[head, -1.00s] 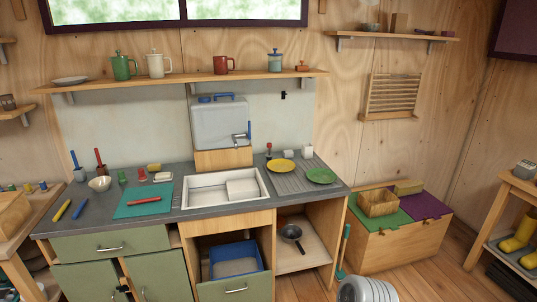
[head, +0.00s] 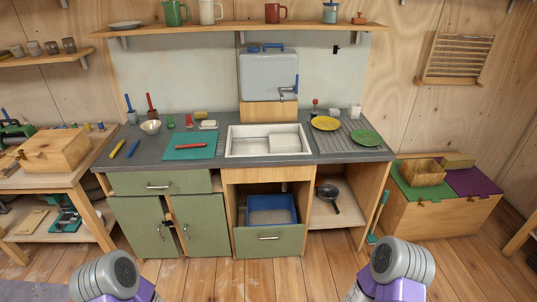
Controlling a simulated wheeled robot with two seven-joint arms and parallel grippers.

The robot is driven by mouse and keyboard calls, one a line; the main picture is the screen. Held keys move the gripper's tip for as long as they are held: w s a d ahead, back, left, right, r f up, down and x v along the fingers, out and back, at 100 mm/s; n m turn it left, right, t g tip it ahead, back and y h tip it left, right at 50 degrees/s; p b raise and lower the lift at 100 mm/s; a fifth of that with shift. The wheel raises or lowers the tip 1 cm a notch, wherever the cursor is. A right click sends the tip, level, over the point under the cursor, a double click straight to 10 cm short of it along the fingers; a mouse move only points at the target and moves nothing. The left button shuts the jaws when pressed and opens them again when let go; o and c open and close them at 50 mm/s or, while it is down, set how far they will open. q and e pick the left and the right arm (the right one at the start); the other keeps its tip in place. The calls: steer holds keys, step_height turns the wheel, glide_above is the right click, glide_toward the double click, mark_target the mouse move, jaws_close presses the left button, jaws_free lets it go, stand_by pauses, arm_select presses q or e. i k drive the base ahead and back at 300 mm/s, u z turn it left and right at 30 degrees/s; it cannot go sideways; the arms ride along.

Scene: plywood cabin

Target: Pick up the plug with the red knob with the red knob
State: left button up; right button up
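The plug with the red knob (head: 315,106) seems to be the small upright item on the counter (head: 218,150). Parts of my two arms show at the bottom edge, far in front of the counter. Neither gripper is in view.
White cups (head: 354,111) and a green plate (head: 366,138) are right of the yellow plate. A grey tank with a tap (head: 268,76) stands behind the sink. The drawer with a blue bin (head: 272,216) is pulled out under the sink. Floor before the cabinet is clear.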

mark_target(314, 112)
steer(key=u, duration=0.15)
steer(key=k, duration=0.9)
steer(key=z, duration=1.4)
steer(key=i, duration=1.95)
steer(key=u, duration=1.15)
steer(key=i, duration=0.9)
steer(key=u, duration=0.95)
